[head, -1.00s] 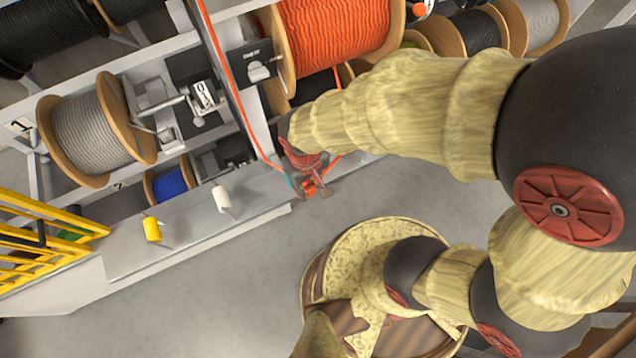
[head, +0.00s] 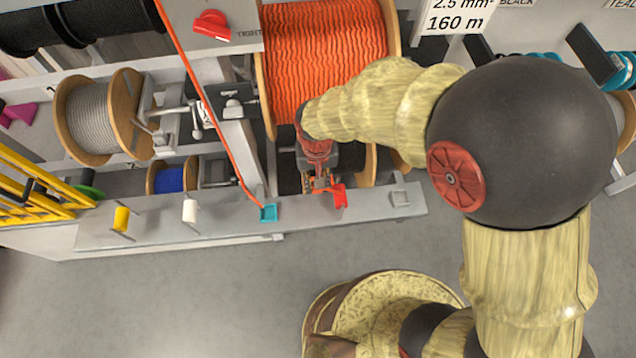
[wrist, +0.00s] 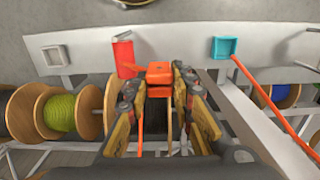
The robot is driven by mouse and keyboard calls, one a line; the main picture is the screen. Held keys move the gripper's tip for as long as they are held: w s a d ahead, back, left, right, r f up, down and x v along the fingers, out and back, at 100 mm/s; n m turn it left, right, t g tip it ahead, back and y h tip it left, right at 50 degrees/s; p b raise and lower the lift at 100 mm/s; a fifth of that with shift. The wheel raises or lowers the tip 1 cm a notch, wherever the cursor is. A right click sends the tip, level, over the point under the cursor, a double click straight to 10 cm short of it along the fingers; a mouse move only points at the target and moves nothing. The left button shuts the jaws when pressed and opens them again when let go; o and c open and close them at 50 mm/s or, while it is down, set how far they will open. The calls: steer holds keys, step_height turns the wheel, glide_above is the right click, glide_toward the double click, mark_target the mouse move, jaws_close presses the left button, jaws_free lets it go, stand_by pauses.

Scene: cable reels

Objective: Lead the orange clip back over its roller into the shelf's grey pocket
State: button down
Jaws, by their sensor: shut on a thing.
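My gripper (head: 319,182) is shut on the orange clip (wrist: 159,73), which sits between the fingertips in the wrist view. An orange cable (wrist: 140,130) runs from the clip back between the fingers. The gripper is over the grey shelf (head: 235,217), just beside a red roller (head: 340,195). In the wrist view the red roller (wrist: 123,56) is close to the left of the clip. The grey pocket (head: 400,198) is near the shelf's right end, beyond the red roller; it also shows in the wrist view (wrist: 54,55). In the head view the gripper mostly hides the clip.
A teal pocket (head: 269,213) on the shelf has another orange cable (head: 212,110) reaching it. White (head: 190,211) and yellow (head: 121,219) rollers stand further left. A large orange reel (head: 325,55) is behind the gripper. Yellow railings (head: 40,185) are at far left.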

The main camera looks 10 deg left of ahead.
steer(key=w+d, duration=0.4)
steer(key=d, duration=1)
steer(key=shift+b, duration=0.3)
steer(key=shift+f, duration=0.1)
